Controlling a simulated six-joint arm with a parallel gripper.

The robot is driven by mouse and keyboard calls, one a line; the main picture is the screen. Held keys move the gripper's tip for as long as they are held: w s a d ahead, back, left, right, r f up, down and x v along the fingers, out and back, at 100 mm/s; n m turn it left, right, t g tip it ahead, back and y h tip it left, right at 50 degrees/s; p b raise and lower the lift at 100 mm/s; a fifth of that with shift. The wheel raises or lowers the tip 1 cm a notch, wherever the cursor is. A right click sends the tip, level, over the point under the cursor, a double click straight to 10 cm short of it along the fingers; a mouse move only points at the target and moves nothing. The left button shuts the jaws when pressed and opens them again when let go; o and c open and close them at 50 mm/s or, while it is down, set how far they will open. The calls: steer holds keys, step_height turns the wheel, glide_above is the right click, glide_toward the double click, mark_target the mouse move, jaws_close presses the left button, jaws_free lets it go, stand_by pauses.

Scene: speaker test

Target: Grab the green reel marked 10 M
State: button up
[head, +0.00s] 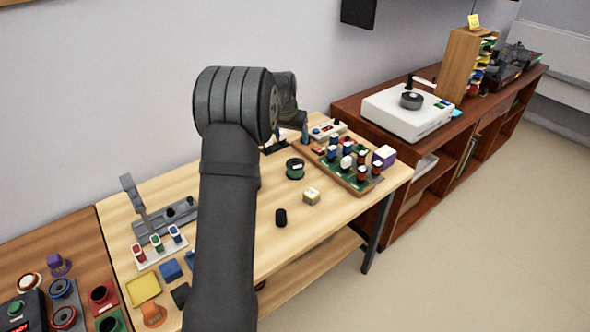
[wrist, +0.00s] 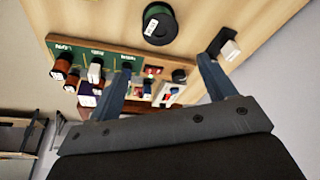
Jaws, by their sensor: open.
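A green reel (head: 295,169) with dark flanges and a small white label stands on the light wood table, right of my arm. It also shows at the top of the wrist view (wrist: 158,25), where the label's print is too small to read surely. My gripper (wrist: 163,64) is open and empty, with its two blue-grey fingers spread. The reel lies beyond the fingertips in that view, not between them. In the head view my gripper (head: 292,134) is partly hidden by my wrist, at the back of the table behind the reel.
A wooden-edged green board (head: 331,172) with several capped parts lies right of the reel. A small black and white item (wrist: 227,46) is close to one finger.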

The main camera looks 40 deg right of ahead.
glide_above(295, 163)
steer(key=s+a, duration=0.1)
step_height(295, 163, down, 10)
steer(key=shift+f, duration=0.15)
steer(key=shift+x, duration=2.7)
steer(key=shift+a, duration=0.15)
steer(key=c, duration=0.9)
